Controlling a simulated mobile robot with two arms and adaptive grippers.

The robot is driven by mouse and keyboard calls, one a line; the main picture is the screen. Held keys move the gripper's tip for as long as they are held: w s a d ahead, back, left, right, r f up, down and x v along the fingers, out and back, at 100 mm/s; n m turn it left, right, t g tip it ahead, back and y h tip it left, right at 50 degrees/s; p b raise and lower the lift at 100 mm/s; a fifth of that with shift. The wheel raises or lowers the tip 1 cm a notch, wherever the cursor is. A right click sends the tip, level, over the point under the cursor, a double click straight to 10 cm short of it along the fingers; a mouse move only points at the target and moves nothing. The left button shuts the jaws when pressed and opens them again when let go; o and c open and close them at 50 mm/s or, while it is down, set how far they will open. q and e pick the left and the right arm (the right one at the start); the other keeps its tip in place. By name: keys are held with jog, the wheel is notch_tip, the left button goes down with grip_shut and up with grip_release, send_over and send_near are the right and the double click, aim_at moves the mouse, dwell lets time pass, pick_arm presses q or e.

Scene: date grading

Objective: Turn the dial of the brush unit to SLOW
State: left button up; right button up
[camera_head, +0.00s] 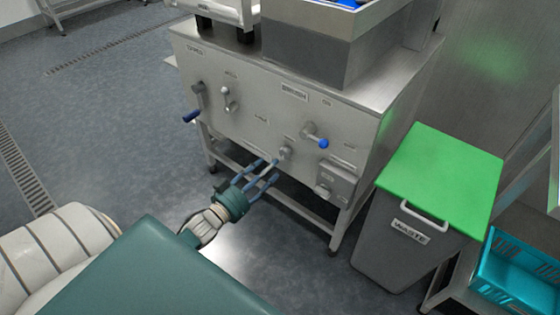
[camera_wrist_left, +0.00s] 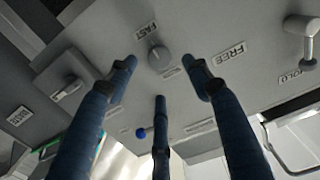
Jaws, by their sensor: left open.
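The brush unit (camera_head: 225,60) is a grey steel cabinet with a label and several controls on its front. Its small grey round dial (camera_head: 285,153) sits low on that front, and also shows in the left wrist view (camera_wrist_left: 159,57). I cannot tell where the dial points. My left gripper (camera_head: 268,169) is open and empty, its three blue fingers (camera_wrist_left: 160,76) spread before the dial, apparently apart from it. My right gripper is not in view.
A grey box with a switch (camera_head: 324,190) is lower right. A green-lidded waste bin (camera_head: 440,180) and teal crate (camera_head: 515,275) stand at right. Floor at left is clear.

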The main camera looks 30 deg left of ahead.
aim_at(283, 155)
pick_arm(q)
jog(key=w, duration=0.4)
jog(key=w+b, duration=0.1)
jog(key=w, duration=0.1)
jog(key=shift+w+d+f, duration=0.1)
jog(key=shift+w+d, duration=0.15)
jog(key=shift+w, duration=0.15)
jog(key=c, duration=1.2)
